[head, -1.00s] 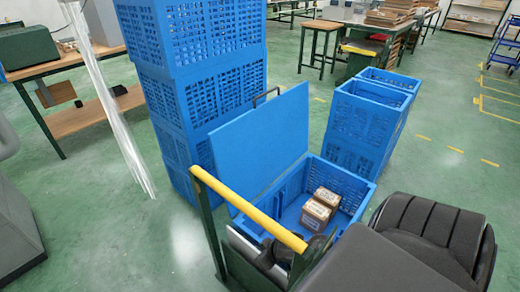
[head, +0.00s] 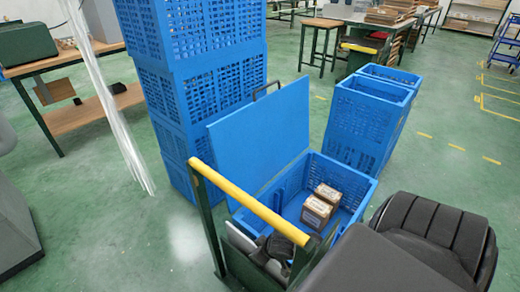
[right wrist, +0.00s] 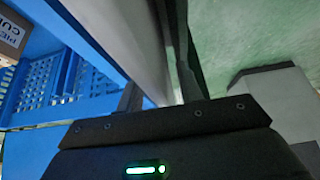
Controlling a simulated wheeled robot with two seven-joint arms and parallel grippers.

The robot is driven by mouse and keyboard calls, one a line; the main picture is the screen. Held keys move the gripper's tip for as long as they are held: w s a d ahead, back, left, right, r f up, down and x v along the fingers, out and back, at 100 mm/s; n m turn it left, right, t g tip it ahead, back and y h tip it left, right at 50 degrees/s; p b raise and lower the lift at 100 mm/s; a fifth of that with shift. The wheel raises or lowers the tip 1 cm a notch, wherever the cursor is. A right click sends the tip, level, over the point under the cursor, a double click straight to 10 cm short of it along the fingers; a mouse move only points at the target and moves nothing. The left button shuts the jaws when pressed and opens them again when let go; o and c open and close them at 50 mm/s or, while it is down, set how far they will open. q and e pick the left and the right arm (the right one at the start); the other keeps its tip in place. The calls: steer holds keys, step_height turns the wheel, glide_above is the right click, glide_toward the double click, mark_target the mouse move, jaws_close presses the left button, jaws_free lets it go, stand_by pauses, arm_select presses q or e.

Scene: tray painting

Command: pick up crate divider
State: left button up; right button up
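A light grey panel, apparently the crate divider (head: 240,239), stands at the front left of the green trolley, beneath its yellow bar. In the right wrist view the pale panel (right wrist: 128,42) rises steeply and its lower end comes down between my two dark fingers. My right gripper (right wrist: 160,95) has its fingers spread, one on each side of the panel. Whether they touch it is unclear. In the head view the dark right gripper (head: 273,250) is low in the trolley, beside the panel and partly hidden by the bar. My left gripper is not in view.
A blue crate (head: 362,194) with its blue lid (head: 258,135) raised holds two brown boxes (head: 318,206). The yellow bar (head: 250,212) crosses above my right gripper. Blue crates (head: 212,85) are stacked behind left, with more crates (head: 368,117) behind right. Open floor lies left.

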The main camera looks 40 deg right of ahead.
steer(key=shift+c, duration=0.2)
jaws_close()
steer(key=shift+r, duration=0.2)
